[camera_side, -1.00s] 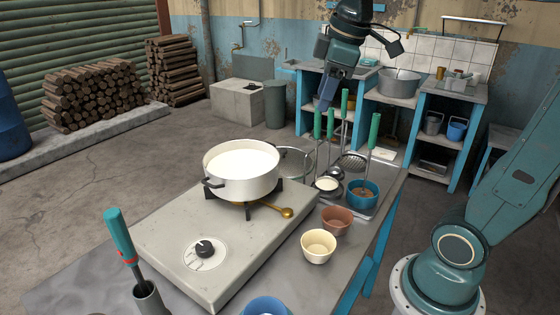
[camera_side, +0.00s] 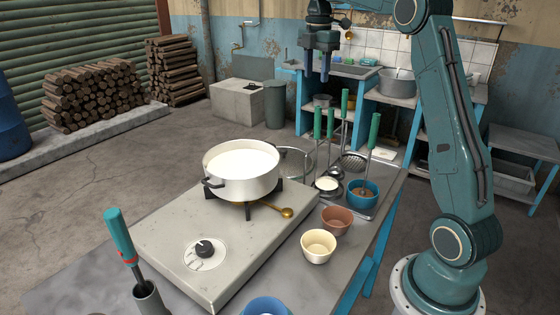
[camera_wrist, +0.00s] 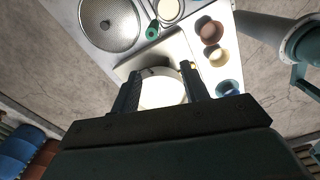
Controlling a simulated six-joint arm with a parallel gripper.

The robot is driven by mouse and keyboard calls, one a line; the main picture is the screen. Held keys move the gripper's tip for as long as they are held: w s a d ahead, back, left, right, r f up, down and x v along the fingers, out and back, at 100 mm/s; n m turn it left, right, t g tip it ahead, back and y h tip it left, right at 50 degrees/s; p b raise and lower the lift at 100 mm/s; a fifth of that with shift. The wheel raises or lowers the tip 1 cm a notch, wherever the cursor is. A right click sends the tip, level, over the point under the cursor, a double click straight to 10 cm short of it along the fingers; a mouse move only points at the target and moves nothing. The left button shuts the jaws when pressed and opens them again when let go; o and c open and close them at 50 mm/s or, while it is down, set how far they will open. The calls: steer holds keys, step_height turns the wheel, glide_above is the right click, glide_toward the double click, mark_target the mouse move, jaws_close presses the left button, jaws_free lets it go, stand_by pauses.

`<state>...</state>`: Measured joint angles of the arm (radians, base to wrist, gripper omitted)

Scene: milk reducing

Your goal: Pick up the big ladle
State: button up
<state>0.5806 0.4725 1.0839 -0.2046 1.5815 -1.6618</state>
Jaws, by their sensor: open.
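My gripper (camera_side: 317,76) is open and empty, pointing down, high above the far end of the counter in the side view. Its two fingers also show in the wrist view (camera_wrist: 160,72), with nothing between the tips. I cannot tell which is the big ladle. A metal ladle bowl (camera_side: 336,173) shows low among them. The white pot of milk (camera_side: 213,184) sits on the stove; it also shows in the wrist view (camera_wrist: 160,92).
A blue bowl (camera_side: 371,194), a brown bowl (camera_side: 336,226) and a cream bowl (camera_side: 318,256) stand on the counter's right side. A green-handled tool (camera_side: 120,235) stands in a metal holder at the front left. Open air surrounds my gripper.

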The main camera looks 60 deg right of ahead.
mark_target(318, 107)
steer(key=d, duration=0.1)
steer(key=d+f+n, duration=0.1)
steer(key=shift+w+d+f, duration=0.1)
steer(key=shift+w+d, duration=0.05)
steer(key=shift+d, duration=0.25)
steer(key=shift+f, duration=0.15)
steer(key=shift+w+a+f, duration=0.1)
steer(key=shift+f, duration=0.65)
steer(key=shift+s+f, duration=0.2)
steer(key=shift+f, duration=3.2)
steer(key=shift+f, duration=2.6)
